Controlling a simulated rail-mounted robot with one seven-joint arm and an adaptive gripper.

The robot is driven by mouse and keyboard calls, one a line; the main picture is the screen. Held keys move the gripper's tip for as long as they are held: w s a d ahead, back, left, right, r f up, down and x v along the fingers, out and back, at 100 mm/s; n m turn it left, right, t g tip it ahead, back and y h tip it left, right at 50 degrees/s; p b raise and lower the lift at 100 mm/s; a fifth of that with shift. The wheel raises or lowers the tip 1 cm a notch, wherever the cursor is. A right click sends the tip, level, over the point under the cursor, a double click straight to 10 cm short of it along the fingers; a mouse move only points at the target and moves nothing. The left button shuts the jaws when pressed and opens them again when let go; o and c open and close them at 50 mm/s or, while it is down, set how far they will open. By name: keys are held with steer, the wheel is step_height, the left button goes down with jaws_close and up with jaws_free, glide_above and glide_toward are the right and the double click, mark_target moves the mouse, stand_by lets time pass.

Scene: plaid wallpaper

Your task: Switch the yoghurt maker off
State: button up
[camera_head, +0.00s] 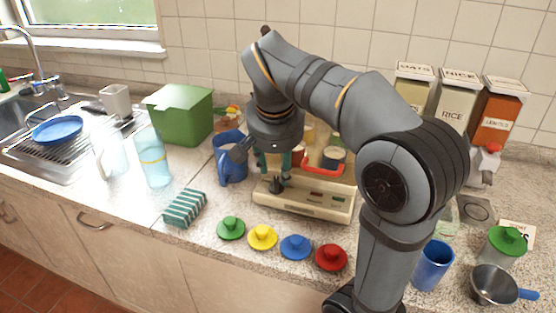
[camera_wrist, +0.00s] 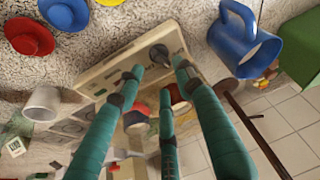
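The yoghurt maker (camera_head: 302,204) is a cream box on the counter with a sloped front panel. Jars with coloured rims stand in it, partly hidden by my arm. My gripper (camera_head: 275,180) points down over the left end of the front panel. In the wrist view, the yoghurt maker (camera_wrist: 97,77) has a dark round knob (camera_wrist: 159,52) on its panel. The teal fingers of my gripper (camera_wrist: 161,76) are spread apart, with the knob just beyond and between the two upper fingertips. I cannot tell whether any finger touches it.
Green, yellow, blue and red lids (camera_head: 331,257) lie in front of the yoghurt maker. A blue jug (camera_head: 231,169) stands close to its left, with a striped sponge (camera_head: 185,208) nearer the edge. A blue cup (camera_head: 433,265) and a saucepan (camera_head: 493,285) stand at the right.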

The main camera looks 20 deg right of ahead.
steer(key=shift+v, duration=1.3)
